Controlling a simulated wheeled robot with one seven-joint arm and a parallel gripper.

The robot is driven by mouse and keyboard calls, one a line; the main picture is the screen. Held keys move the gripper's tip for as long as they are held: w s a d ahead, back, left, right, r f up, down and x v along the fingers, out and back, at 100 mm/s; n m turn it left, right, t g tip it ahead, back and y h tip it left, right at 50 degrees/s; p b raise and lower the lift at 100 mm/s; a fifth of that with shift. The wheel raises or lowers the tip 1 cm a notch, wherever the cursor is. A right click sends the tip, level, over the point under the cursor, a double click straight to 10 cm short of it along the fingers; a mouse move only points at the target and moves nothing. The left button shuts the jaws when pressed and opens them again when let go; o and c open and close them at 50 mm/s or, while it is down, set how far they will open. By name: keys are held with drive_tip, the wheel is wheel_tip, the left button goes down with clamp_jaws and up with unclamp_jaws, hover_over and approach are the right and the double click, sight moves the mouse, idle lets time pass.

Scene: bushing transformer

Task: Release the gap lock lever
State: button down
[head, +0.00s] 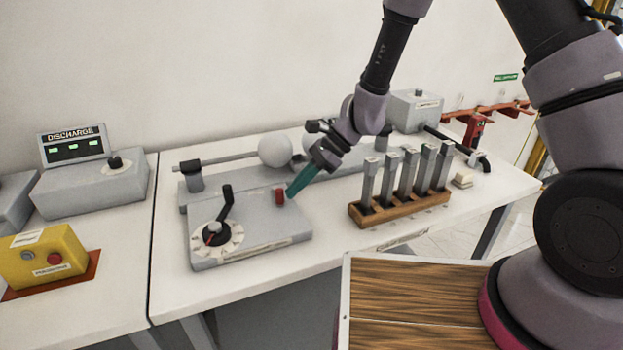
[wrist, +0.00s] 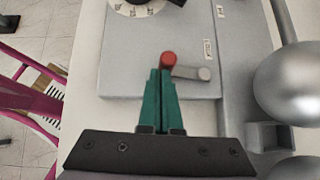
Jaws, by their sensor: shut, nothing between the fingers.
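The gap lock lever shows as a short lever with a red knob (head: 280,196) on the right part of the grey control panel (head: 270,238). In the wrist view the red knob (wrist: 168,60) is at the left end of a short grey arm (wrist: 200,73) that points right. My gripper (head: 291,195) has its green fingers together with nothing between them. Its fingertips (wrist: 162,73) are right at the red knob; I cannot tell whether they touch it.
A dial with a black crank (head: 226,205) sits on the panel's left part. Silver spheres (head: 274,150) stand behind it. A wooden rack (head: 372,216) with several grey posts stands to the right. A yellow button box (head: 44,256) and a discharge unit (head: 90,188) are on the left.

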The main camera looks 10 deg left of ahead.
drive_tip(key=shift+s+a, duration=0.5)
drive_tip(key=shift+s, duration=0.05)
drive_tip(key=shift+s+a, duration=0.1)
idle(0.3)
drive_tip(key=v, duration=1.1)
drive_tip(key=d+r+n+t+h, duration=0.2)
drive_tip(key=d+r+n+t, duration=0.3)
drive_tip(key=d+r, duration=1.05)
drive_tip(key=s+d+r+n+t+h, duration=0.2)
drive_tip(key=s+d+r+t, duration=0.1)
drive_tip(key=d+r, duration=0.2)
drive_tip(key=s+d+r+n+t+h, duration=0.1)
drive_tip(key=s+d+r+t+h, duration=0.1)
drive_tip(key=d+r, duration=0.4)
drive_tip(key=s+d+t, duration=0.1)
drive_tip(key=s+d, duration=0.1)
drive_tip(key=d, duration=0.2)
drive_tip(key=shift+s+n, duration=0.3)
drive_tip(key=shift+n, duration=0.1)
